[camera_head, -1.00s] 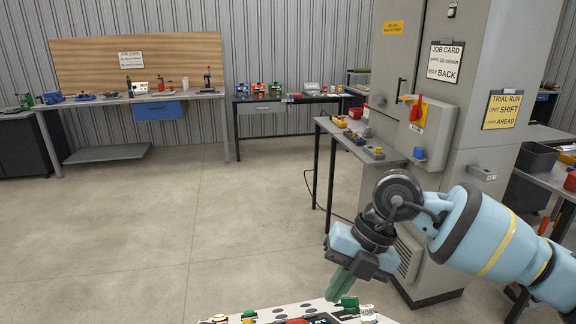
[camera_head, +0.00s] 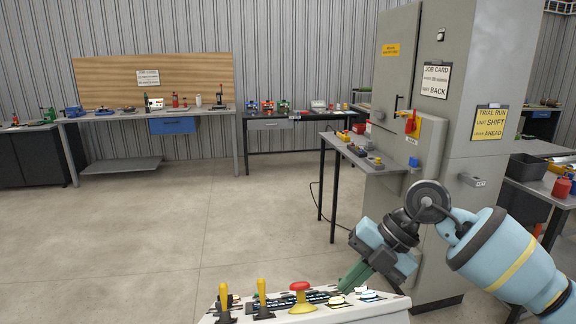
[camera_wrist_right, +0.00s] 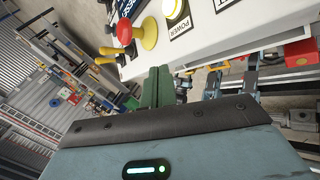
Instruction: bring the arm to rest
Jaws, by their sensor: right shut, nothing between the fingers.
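My right gripper (camera_head: 352,278) is shut and empty, with its green fingers together, pointing down and to the left. It is over the right part of a white control console (camera_head: 345,311) at the bottom of the head view. In the right wrist view its green fingers (camera_wrist_right: 157,88) lie side by side close to the console (camera_wrist_right: 225,38); I cannot tell whether they touch it. The console bears a red mushroom button (camera_head: 299,287) and yellow levers (camera_head: 261,291). My left gripper is not in view.
A grey cabinet (camera_head: 462,140) stands close behind my right arm. A small grey side table (camera_head: 372,160) with several controls adjoins it. Benches (camera_head: 200,112) line the far wall. The concrete floor (camera_head: 150,230) at left is clear.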

